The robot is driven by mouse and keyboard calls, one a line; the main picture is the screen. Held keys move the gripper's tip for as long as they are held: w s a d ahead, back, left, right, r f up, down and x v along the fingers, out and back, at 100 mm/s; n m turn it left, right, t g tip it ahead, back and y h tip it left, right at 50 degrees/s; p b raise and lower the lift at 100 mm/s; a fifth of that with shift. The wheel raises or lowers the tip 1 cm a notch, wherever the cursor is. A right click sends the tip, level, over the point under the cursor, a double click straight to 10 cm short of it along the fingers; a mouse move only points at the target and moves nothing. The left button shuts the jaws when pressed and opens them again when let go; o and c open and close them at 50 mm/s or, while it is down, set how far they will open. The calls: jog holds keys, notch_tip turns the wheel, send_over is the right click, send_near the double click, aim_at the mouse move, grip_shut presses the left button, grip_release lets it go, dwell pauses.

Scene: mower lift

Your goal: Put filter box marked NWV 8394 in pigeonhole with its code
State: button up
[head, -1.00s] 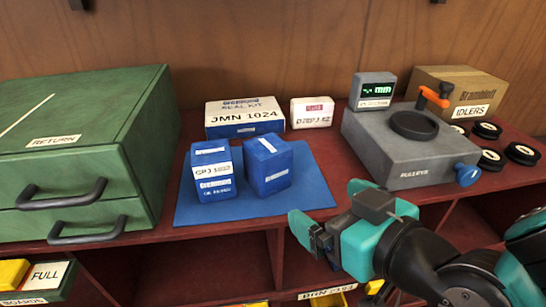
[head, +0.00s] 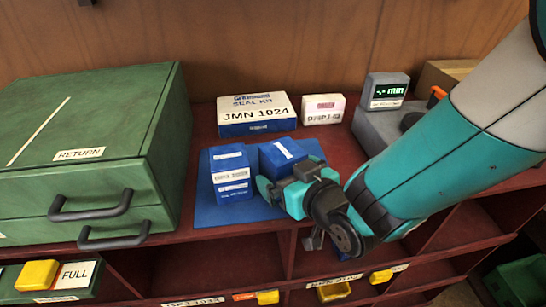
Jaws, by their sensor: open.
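Two blue boxes stand on a blue mat (head: 212,209) on the red bench top. The left blue box (head: 232,172) is upright with white labels on its front, too blurred to read surely. The right blue box (head: 287,153) has a white strip on top, and its lower front is hidden by my gripper. I cannot read NWV 8394 on either box. My gripper (head: 285,180) is open at the right box; I cannot tell whether its fingers touch it. Pigeonholes (head: 237,268) lie below the bench edge, with blurred code labels along the bottom.
A green drawer cabinet (head: 90,165) marked RETURN fills the left. Behind the mat are a JMN 1024 seal kit box (head: 257,114) and a small white box (head: 323,109). A grey device with a display (head: 386,91) stands right, partly hidden by my arm.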

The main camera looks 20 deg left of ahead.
jog(key=shift+w+a+f, duration=0.15)
jog(key=shift+w, duration=0.05)
jog(key=c, duration=1.2)
jog(key=shift+c, duration=0.2)
